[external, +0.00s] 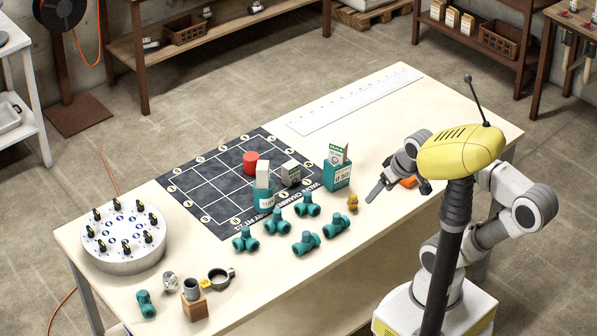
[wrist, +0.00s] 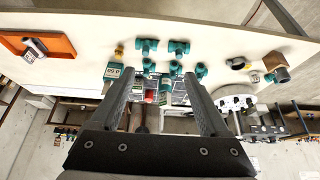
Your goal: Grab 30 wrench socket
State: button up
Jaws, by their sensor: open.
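No marking 30 can be read, so I cannot tell which piece is the 30 wrench socket. A small silvery piece (external: 170,281) lies at the front left of the table, beside a grey cup-like piece (external: 191,289) at a wooden block. A round white drum (external: 123,262) at the table's left end carries several black-and-yellow pieces on top. My gripper (external: 378,191) is open and empty, above the table's right half. In the wrist view, my gripper (wrist: 163,100) shows its two fingers wide apart, with the teal fittings beyond them.
Several teal pipe fittings (external: 306,243) lie mid-table. A black gridded mat (external: 212,165) holds a red cylinder (external: 251,161) and boxes. An orange tray (wrist: 62,42) lies at the wrist view's left.

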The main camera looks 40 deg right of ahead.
jog(key=w+a+f+m+g+y+b, duration=0.2)
jog(key=w+a+f+m+y+b, duration=0.15)
jog(key=w+a, duration=0.55)
jog(key=m+g+y+b, duration=0.2)
jog(key=m+y+b, duration=0.3)
jog(key=m+y, duration=0.8)
send_near(169, 275)
jog(key=a+m+h+b, duration=0.1)
jog(key=a, duration=0.1)
jog(key=a+m+h+b, duration=0.1)
jog(key=a+h, duration=0.1)
jog(key=shift+w+f+m+b, duration=0.2)
jog(key=shift+w+m+b, duration=0.05)
jog(key=shift+b, duration=0.1)
jog(key=shift+b+x, duration=0.85)
jog(key=shift+x, duration=2.2)
jog(key=shift+s+a+r, duration=0.1)
jog(key=shift+r, duration=0.15)
grip_shut()
